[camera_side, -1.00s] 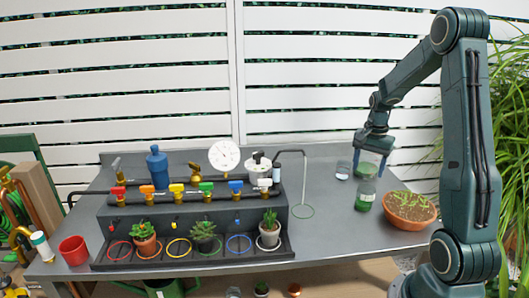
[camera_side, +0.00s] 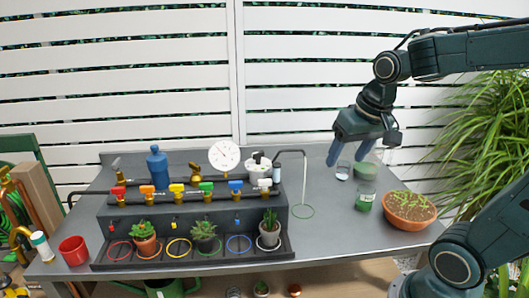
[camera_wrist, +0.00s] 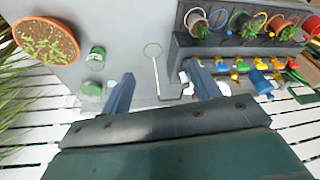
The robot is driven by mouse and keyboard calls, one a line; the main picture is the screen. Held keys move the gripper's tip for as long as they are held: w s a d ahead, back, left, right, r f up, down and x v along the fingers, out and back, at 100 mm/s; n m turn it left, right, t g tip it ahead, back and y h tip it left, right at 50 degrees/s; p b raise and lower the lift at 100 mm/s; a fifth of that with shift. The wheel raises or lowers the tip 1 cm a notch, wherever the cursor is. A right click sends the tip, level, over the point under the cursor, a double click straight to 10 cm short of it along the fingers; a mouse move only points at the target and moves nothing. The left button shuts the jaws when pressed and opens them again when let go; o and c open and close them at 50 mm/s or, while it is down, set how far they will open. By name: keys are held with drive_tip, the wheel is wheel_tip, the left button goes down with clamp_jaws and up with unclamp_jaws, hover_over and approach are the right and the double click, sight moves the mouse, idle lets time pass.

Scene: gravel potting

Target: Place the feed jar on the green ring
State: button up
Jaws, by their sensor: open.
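A green jar with a pale label (camera_side: 365,198) stands upright on the table, left of the bowl; it also shows in the wrist view (camera_wrist: 97,56). A second greenish jar (camera_side: 367,167) stands behind it, near the right finger (camera_wrist: 91,90). I cannot tell which is the feed jar.
A small clear glass (camera_side: 343,170) stands by the left finger. A terracotta bowl of seedlings (camera_side: 409,211) is at the right. A black tray (camera_side: 282,252) with potted plants and coloured rings lies left.

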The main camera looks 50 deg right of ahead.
drive_tip(key=s+a+n+t+y, duration=0.1)
drive_tip(key=s+a+n+t, duration=0.1)
drive_tip(key=s+a+n, duration=0.3)
drive_tip(key=s+a, duration=0.2)
drive_tip(key=shift+s+a+r+n, duration=0.15)
drive_tip(key=shift+a+r+n, duration=0.15)
drive_tip(key=shift+r+n, duration=0.1)
drive_tip(key=o, duration=0.4)
drive_tip(key=shift+c, duration=0.2)
